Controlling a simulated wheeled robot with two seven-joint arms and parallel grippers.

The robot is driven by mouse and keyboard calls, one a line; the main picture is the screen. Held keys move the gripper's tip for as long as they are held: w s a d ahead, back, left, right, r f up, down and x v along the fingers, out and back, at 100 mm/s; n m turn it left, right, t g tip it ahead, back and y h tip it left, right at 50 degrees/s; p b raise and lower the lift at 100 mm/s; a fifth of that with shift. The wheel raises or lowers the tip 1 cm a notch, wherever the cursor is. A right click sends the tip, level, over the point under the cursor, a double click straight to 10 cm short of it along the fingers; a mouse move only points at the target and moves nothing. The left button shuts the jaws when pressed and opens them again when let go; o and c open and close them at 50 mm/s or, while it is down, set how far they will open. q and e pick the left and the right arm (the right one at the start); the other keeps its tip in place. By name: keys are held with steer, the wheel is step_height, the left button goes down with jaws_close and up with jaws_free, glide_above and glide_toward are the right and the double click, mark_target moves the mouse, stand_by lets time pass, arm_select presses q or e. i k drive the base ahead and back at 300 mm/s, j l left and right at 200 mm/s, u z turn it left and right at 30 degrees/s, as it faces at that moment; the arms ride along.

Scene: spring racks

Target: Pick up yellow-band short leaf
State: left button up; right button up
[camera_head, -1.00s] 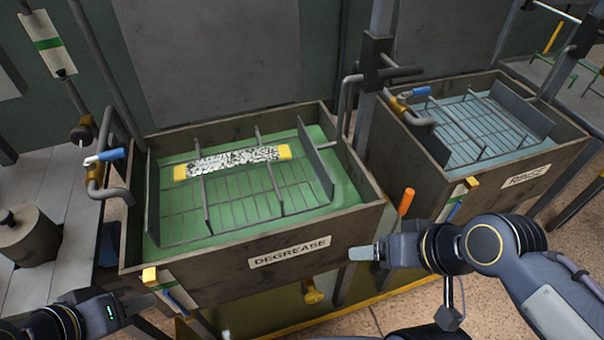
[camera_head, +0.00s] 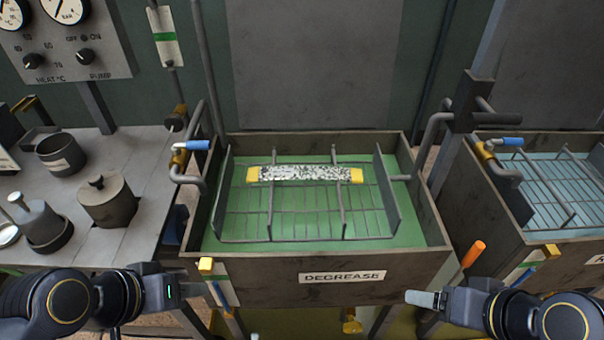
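The yellow-band short leaf (camera_head: 304,173) is a flat strip with a speckled black-and-white middle and yellow ends. It lies level across the wire rack (camera_head: 300,238) in the tank labelled DEGREASE (camera_head: 275,290), near the back, over green liquid. My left gripper (camera_head: 192,291) is at the lower left, in front of the tank's front left corner, apart from the leaf. My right gripper (camera_head: 422,298) is at the tank's front right, also apart from the leaf. Both are seen side-on, so their finger gaps do not show. Neither shows anything held.
A blue-handled valve (camera_head: 194,145) and pipe stand at the tank's left edge. A second tank (camera_head: 500,220) with blue liquid is at right. A grey bench (camera_head: 130,165) with pots is at left. An orange-handled rod (camera_head: 472,254) rises between the tanks.

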mark_target(268, 172)
steer(key=i+l+z, duration=0.15)
steer(key=l+z, duration=0.25)
steer(key=i+l+z, duration=0.15)
steer(key=z, duration=0.25)
